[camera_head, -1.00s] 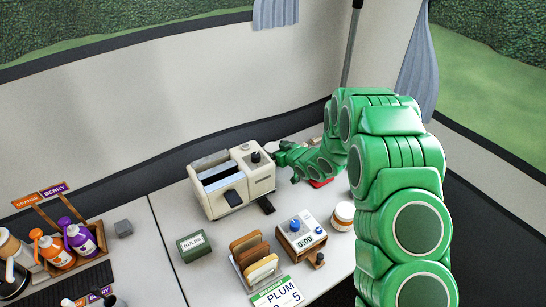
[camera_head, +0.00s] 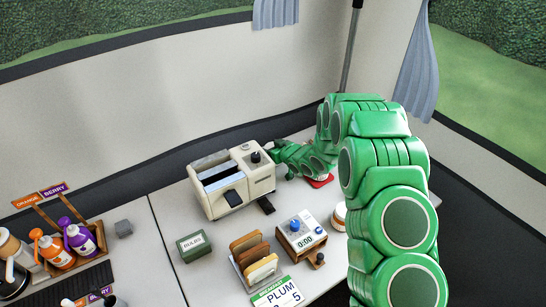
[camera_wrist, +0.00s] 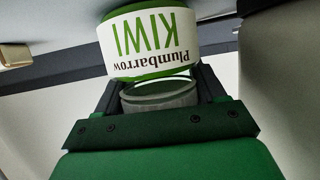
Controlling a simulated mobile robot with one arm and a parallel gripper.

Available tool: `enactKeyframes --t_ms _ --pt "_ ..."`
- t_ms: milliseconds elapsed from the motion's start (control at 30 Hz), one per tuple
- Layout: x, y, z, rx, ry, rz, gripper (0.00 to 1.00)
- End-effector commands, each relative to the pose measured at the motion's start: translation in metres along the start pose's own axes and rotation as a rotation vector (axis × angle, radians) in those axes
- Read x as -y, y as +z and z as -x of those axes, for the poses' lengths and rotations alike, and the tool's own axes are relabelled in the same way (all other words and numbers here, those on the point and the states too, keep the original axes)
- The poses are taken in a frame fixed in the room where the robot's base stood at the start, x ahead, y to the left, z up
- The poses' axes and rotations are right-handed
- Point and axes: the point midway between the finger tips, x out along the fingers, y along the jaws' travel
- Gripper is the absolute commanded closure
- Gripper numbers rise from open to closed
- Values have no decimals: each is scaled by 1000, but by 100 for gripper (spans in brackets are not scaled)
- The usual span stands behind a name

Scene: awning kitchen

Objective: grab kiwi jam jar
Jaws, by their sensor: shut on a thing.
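The kiwi jam jar (camera_wrist: 148,42) shows large in the wrist view, with a white label reading "Plumbarrow KIWI" and green bands. The label's lettering is upside down in that view. My gripper (camera_wrist: 162,88) is shut on the jar, with a dark finger at each side of its near end. In the head view my gripper (camera_head: 282,150) is at the far right end of the toaster, beyond its knob. The jar cannot be made out there.
The cream toaster (camera_head: 232,180) stands close to the left of my gripper. A red item (camera_head: 320,182) lies under my arm. A timer box (camera_head: 302,236), toast rack (camera_head: 254,262), green bulbs box (camera_head: 193,246) and partly hidden jar (camera_head: 339,216) stand nearer.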

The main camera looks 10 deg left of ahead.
Motion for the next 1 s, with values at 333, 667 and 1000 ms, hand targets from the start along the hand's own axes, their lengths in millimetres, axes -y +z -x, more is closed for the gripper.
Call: enactKeyframes --t_ms 333,667,1000 --pt "0 -2 1 -1 0 0 72" --pt "-1 -33 13 -2 1 2 72" --pt "0 -76 31 -3 0 3 72"
